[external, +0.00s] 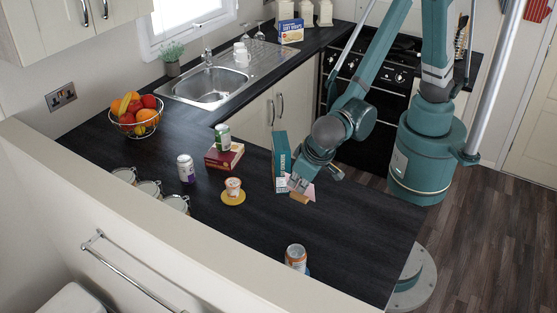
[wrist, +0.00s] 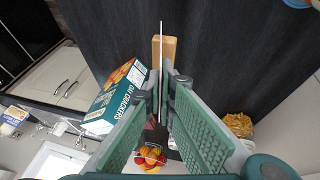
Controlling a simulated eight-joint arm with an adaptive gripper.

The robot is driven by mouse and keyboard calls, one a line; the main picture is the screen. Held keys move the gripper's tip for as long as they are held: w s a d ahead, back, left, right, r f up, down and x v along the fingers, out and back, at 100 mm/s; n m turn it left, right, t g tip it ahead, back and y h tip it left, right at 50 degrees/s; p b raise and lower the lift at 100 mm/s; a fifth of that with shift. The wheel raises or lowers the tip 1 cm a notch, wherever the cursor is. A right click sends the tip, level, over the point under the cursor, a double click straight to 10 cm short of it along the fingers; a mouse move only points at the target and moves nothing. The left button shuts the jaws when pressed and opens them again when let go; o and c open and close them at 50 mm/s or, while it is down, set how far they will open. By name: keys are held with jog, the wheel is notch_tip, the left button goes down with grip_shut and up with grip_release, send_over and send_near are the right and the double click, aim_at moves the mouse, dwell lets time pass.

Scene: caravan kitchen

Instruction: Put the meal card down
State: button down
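The meal card (external: 308,190) is a pale card in a small wooden block (external: 299,198). My gripper (external: 297,184) is over the counter's right part, with the card at its fingertips. In the wrist view the card (wrist: 161,40) shows edge-on as a thin white line, with its wooden block (wrist: 169,50) at the fingertips. The fingers (wrist: 163,88) are close on either side and appear shut on it. The card looks upright. Whether the block touches the counter is hard to tell.
A teal cracker box (external: 281,163) stands close left of my gripper; it also shows in the wrist view (wrist: 118,95). A yellow saucer with a cup (external: 233,188), a can on a red box (external: 223,158) and a purple can (external: 186,168) stand further left. An orange can (external: 296,257) stands in front. The dark counter (external: 340,235) is clear between.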

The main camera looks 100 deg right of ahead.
jog(key=s+a+n+t+y+b, duration=0.1)
jog(key=s+a+n, duration=0.3)
jog(key=a, duration=1)
jog(key=s+a+n+t+y+b, duration=0.1)
jog(key=s+a+n, duration=0.4)
jog(key=s+a, duration=0.5)
jog(key=a+t, duration=0.1)
jog(key=a, duration=0.4)
jog(key=shift+a+y, duration=0.25)
jog(key=shift+y, duration=0.05)
jog(key=shift+s+f, duration=0.1)
jog(key=shift+f, duration=0.05)
jog(key=shift+f, duration=2.9)
jog(key=shift+f, duration=0.1)
jog(key=shift+f, duration=2)
jog(key=shift+f, duration=0.2)
jog(key=c, duration=2.7)
grip_release()
jog(key=shift+r, duration=0.1)
